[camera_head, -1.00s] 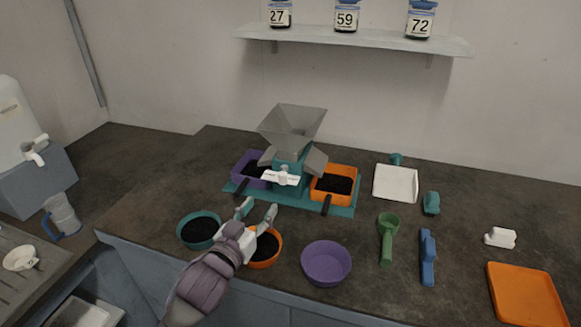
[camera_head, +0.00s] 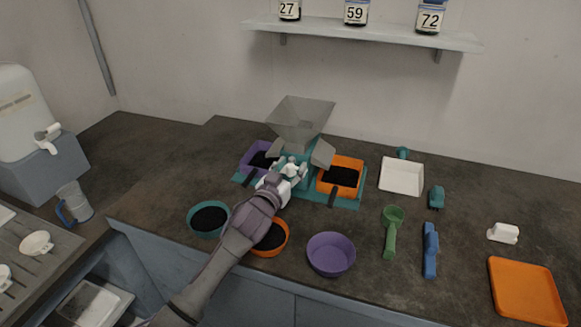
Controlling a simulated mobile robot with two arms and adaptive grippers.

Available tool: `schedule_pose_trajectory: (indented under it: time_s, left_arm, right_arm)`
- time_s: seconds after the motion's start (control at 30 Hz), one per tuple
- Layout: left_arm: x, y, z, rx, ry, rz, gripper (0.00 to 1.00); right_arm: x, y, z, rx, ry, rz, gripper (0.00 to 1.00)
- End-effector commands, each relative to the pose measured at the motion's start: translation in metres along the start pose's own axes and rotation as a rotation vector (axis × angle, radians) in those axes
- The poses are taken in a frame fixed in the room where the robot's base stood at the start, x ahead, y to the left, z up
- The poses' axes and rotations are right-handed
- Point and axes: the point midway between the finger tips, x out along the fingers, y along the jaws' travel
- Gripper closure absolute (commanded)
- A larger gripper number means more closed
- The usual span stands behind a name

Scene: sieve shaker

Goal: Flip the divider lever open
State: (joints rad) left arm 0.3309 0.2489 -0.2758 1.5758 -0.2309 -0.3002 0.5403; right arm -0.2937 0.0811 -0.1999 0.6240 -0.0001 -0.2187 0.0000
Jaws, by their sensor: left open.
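The divider (camera_head: 298,118) has a grey hopper on top and a teal body and base. A purple bin (camera_head: 252,160) with dark grains is on its left and an orange bin (camera_head: 340,175) with dark grains on its right. The white lever (camera_head: 292,168) is at the front of the body, mostly hidden by my left gripper. My left gripper (camera_head: 289,171) is open, its fingers at the lever. I cannot tell whether they touch it. My right gripper is not in view.
A teal bowl (camera_head: 194,228) and an orange bowl (camera_head: 282,245) hold dark grains at the front. A purple bowl (camera_head: 331,264), a green scoop (camera_head: 391,235), a blue brush (camera_head: 430,250), a white pan (camera_head: 402,178) and an orange tray (camera_head: 526,291) lie to the right.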

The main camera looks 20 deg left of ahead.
Motion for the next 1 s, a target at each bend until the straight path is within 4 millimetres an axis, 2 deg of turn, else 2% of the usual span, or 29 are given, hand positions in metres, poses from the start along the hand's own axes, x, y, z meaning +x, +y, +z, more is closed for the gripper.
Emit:
schedule_pose_trajectory:
  time_s: [0.23, 0.53, 0.73, 1.0]
  left_arm:
    - [0.0, 0.0, 0.0, 0.0, 0.0, 0.0, 0.51]
    - [0.0, 0.0, 0.0, 0.0, 0.0, 0.0, 1.0]
    - [0.001, 0.002, 0.001, -0.002, 0.001, -0.009, 1.0]
    - [0.004, 0.008, 0.002, -0.008, 0.006, -0.119, 1.0]
  right_arm:
    - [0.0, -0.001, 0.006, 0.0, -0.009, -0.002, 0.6]
    - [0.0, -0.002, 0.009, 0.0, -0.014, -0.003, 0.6]
    - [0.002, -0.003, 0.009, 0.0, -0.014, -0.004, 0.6]
    - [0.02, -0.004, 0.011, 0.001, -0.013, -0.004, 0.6]
